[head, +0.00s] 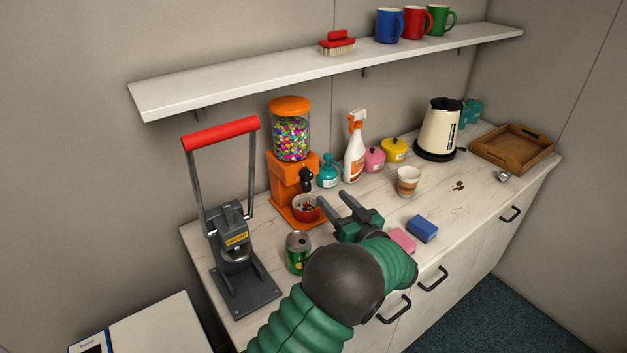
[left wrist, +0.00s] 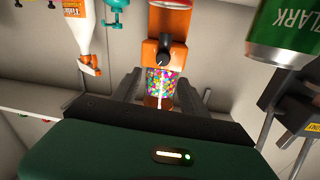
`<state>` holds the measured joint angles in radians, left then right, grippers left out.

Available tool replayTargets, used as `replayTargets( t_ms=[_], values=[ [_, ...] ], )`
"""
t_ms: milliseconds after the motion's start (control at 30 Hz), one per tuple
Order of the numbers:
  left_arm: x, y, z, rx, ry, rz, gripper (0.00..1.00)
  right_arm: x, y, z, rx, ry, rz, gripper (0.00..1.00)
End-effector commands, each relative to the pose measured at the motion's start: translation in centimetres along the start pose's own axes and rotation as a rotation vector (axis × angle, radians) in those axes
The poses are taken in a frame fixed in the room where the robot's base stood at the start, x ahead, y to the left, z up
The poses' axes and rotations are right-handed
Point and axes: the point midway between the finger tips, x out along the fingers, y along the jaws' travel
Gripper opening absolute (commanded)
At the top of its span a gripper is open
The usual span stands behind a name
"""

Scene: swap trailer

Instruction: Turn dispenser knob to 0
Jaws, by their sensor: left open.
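The orange candy dispenser (head: 290,150) stands at the back of the counter, its clear jar full of colored candies. Its black knob (head: 306,180) is on the front, above a red bowl (head: 305,208) holding some candies. My left gripper (head: 335,208) is open and empty, in front of the dispenser and apart from the knob. The left wrist view is upside down and shows the knob (left wrist: 164,60) beyond the two spread fingers (left wrist: 150,88). The knob's marks are too small to read. My right gripper does not show.
A green can (head: 298,253) stands close to my left arm, with a can crusher (head: 236,250) to its left. A teal bottle (head: 328,171), a spray bottle (head: 355,148) and a paper cup (head: 408,181) stand right of the dispenser. Pink and blue sponges (head: 422,229) lie near the front edge.

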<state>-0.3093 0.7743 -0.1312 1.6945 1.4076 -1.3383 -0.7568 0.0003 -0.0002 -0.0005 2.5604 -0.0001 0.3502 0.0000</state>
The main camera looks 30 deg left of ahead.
Motion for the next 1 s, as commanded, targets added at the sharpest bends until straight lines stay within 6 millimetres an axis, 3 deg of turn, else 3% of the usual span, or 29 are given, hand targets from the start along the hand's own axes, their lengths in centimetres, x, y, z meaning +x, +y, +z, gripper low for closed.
replayTargets(
  t_ms=[200, 333, 733, 1000],
  values=[
    [7.0, -0.9, 0.6, -0.005, -0.011, -0.007, 0.51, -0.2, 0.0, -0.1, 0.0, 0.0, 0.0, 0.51],
    [9.5, -1.0, 0.7, -0.007, -0.013, -0.005, 0.51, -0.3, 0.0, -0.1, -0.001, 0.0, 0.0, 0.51],
    [9.7, -0.3, 0.2, -0.002, -0.004, -0.002, 0.5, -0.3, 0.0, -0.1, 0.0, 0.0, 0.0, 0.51],
    [10.3, -0.8, 0.5, -0.005, -0.01, -0.003, 0.14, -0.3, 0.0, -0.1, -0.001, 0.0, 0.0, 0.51]
  ],
)
